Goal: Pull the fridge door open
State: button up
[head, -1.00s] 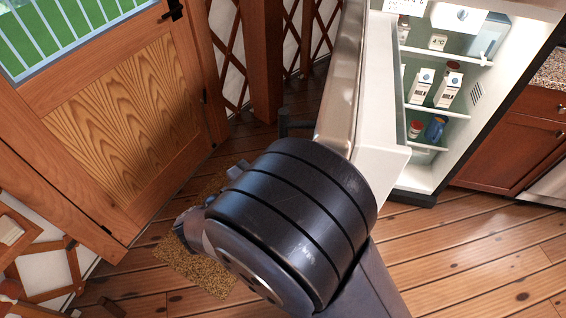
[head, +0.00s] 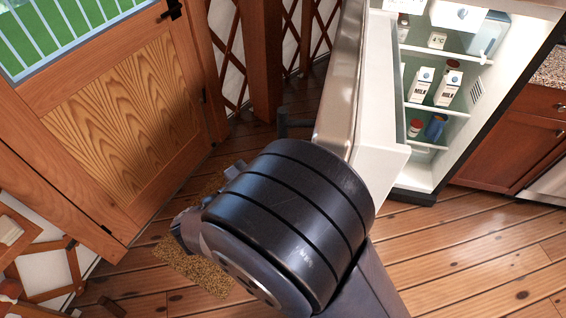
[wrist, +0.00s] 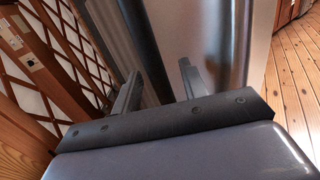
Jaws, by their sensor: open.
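The fridge door (head: 338,85) stands swung wide open, seen nearly edge-on in the head view. Its steel face also shows in the wrist view (wrist: 205,40). The dark fridge handle (wrist: 146,45) is an upright bar in front of that face in the wrist view. My gripper (wrist: 160,88) is open, with one finger on each side of the bar's lower visible part. I cannot tell whether the fingers touch it. In the head view my arm hides most of the gripper. The fridge (head: 425,170) is open, with its lit shelves in sight.
Milk cartons (head: 448,88) and other items stand on the fridge shelves. A wooden door (head: 115,115) and lattice wall (head: 225,50) are at the left. A brown mat (head: 205,275) lies below my arm. Wooden cabinets (head: 515,140) stand at the right. The plank floor (head: 480,250) at lower right is clear.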

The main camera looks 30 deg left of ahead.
jog(key=b+v, duration=0.1)
jog(key=v, duration=0.9)
jog(key=shift+b, duration=0.35)
jog(key=shift+s, duration=0.1)
jog(key=p+x, duration=0.2)
jog(key=x, duration=0.9)
jog(key=shift+d, duration=0.4)
